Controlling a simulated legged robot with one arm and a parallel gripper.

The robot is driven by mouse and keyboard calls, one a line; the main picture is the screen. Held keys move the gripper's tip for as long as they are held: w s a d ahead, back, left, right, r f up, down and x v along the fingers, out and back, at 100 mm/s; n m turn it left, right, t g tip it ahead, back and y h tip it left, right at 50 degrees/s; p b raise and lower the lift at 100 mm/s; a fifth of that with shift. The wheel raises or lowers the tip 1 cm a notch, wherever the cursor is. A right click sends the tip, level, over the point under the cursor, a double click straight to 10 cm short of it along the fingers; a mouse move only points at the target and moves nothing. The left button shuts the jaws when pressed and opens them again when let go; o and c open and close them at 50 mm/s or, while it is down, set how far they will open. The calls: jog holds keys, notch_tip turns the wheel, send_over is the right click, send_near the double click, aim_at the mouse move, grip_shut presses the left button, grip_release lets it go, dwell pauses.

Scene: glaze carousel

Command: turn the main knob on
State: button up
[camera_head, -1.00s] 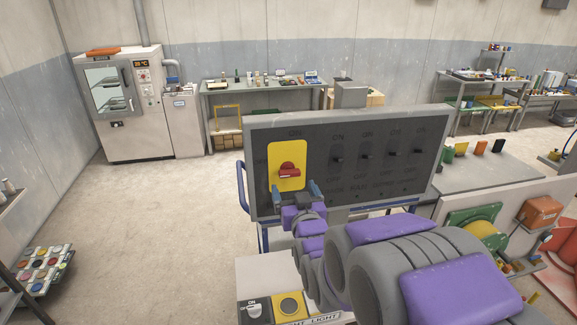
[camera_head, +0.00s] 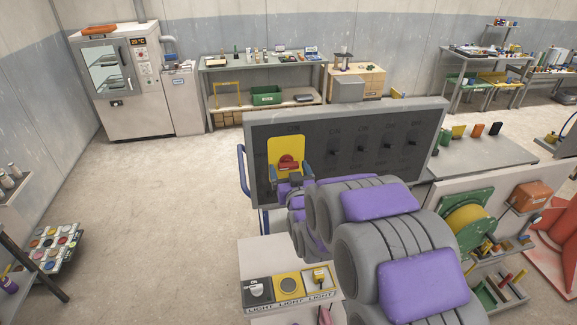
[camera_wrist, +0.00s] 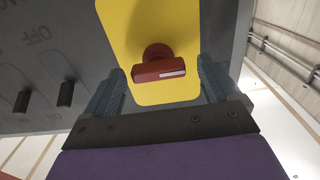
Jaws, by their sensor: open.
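The main knob is a red rotary handle (camera_head: 288,162) on a yellow plate (camera_head: 274,146), at the left end of a dark grey panel (camera_head: 350,180). A faint ON label sits above the plate. In the wrist view the red knob (camera_wrist: 158,70) lies crosswise, with a white mark on its bar. My gripper (camera_head: 292,173) is open just in front of the plate. In the wrist view its blue-grey fingers (camera_wrist: 160,85) stand on either side of the knob, with gaps between; I see no contact. My arm hides the panel's lower edge.
Several small black toggles (camera_head: 335,149) line the panel to the right of the plate. A white box (camera_head: 270,262) with a white switch and a yellow-framed button stands below, beside my arm. A bench with a green-and-yellow reel (camera_head: 470,228) is to the right.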

jog(key=shift+w+r, duration=0.1)
jog(key=shift+w, duration=0.35)
jog(key=shift+c, duration=0.3)
jog(key=c, duration=1)
